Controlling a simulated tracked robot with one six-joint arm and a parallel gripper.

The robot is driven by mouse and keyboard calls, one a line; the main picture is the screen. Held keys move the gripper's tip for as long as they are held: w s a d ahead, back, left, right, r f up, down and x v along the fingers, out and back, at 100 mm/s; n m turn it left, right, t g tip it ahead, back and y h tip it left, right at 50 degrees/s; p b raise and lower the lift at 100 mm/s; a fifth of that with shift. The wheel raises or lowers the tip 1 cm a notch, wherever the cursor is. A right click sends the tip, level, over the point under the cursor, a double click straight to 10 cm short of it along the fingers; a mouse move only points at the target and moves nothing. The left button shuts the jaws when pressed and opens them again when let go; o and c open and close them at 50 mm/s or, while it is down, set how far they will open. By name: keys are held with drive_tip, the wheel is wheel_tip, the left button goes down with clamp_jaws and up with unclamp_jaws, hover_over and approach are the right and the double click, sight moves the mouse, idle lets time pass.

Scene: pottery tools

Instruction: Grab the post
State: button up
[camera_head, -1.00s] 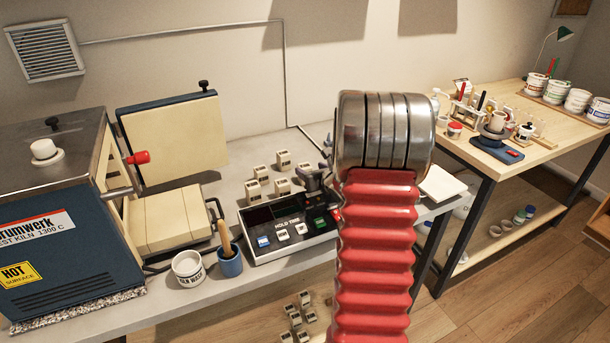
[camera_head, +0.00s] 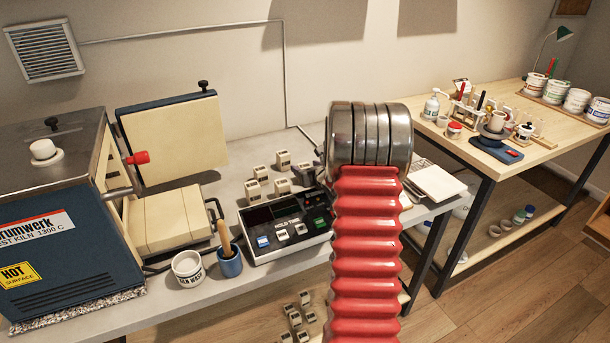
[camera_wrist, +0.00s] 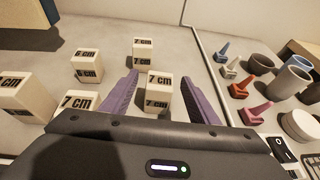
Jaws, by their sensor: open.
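The posts are small cream blocks with black size labels. In the wrist view, a 7 cm post (camera_wrist: 159,92) stands upright between the two purple fingers of my gripper (camera_wrist: 160,98), which is open. Another 7 cm post (camera_wrist: 143,52) stands behind it, a 6 cm post (camera_wrist: 87,66) to the left, and one more 7 cm post (camera_wrist: 80,104) nearer, partly hidden by my gripper body. A larger-looking post (camera_wrist: 24,100) is at the left edge. In the head view, posts (camera_head: 283,160) stand behind the controller box; my arm hides most of my gripper there.
The controller box (camera_head: 262,244) sits in front of the posts. The kiln (camera_head: 60,230) and its open door (camera_head: 172,138) are on the left. A white pot (camera_head: 188,268) and a blue cup (camera_head: 230,264) stand near the front edge. Small coloured cones (camera_wrist: 240,88) and cups are right of the posts.

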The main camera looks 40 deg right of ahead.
drive_tip(key=c, duration=1.2)
drive_tip(key=shift+r, duration=0.1)
drive_tip(key=shift+c, duration=0.2)
wheel_tip(320, 180, up, 10)
idle(0.6)
